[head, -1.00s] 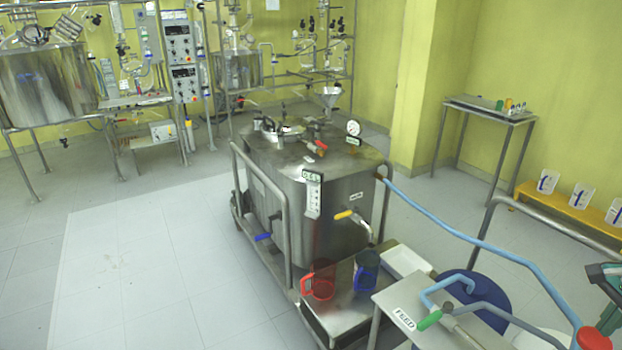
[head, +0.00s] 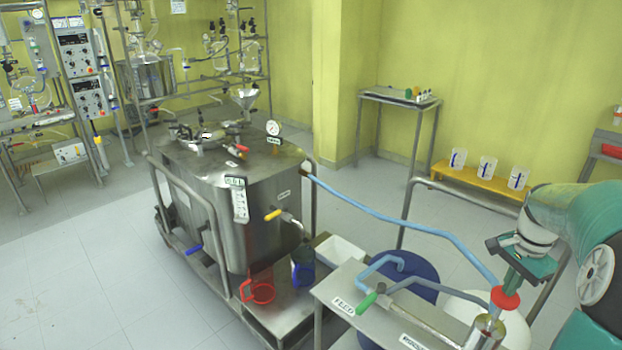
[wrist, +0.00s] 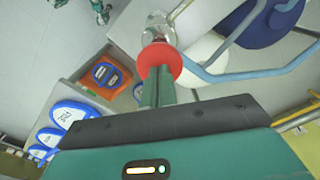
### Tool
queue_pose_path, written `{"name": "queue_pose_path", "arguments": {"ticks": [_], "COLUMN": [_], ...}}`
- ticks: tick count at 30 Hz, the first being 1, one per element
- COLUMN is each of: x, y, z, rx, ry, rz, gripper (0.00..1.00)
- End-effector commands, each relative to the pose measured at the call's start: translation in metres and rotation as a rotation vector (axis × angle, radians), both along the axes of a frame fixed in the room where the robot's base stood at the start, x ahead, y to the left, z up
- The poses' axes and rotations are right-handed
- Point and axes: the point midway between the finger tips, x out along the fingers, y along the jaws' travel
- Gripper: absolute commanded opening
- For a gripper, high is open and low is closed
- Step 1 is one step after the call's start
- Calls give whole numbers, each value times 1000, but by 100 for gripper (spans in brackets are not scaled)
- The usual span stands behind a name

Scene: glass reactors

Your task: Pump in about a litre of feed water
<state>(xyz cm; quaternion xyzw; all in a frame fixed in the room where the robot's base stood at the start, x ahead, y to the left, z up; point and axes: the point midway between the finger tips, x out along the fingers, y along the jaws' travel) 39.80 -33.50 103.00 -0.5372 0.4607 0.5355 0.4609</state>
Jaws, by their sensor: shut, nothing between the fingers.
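The steel tank (head: 235,180) stands on a wheeled frame, with a small display and level strip (head: 238,200) on its front. A light blue hose (head: 400,225) runs from the tank's top right to the pump with a red round knob (head: 505,298) at the lower right. A green-handled valve (head: 367,302) sits on the bench beside a FEED label (head: 343,306). My gripper (head: 509,283) points down over the red knob. In the wrist view my gripper's green fingers (wrist: 157,80) are shut together and overlap the red knob (wrist: 160,60); whether they touch it is unclear.
A red jug (head: 262,290) and a blue jug (head: 303,267) stand below the tank's yellow-handled tap (head: 273,215). A blue drum (head: 405,276) and a white one (head: 486,310) are behind the bench. Clear floor (head: 90,290) lies left.

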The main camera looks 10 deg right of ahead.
Motion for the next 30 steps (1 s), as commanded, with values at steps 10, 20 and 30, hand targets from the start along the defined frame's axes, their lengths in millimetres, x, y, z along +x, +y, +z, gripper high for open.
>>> {"name": "queue_pose_path", "arguments": {"ticks": [10,20,30], "x": [-1,-1,-1], "y": [0,0,-1], "z": [-29,-55,-50], "rx": [3,3,1], "ry": [5,6,3], "rz": [0,0,-1], "gripper": [0,0,0]}}
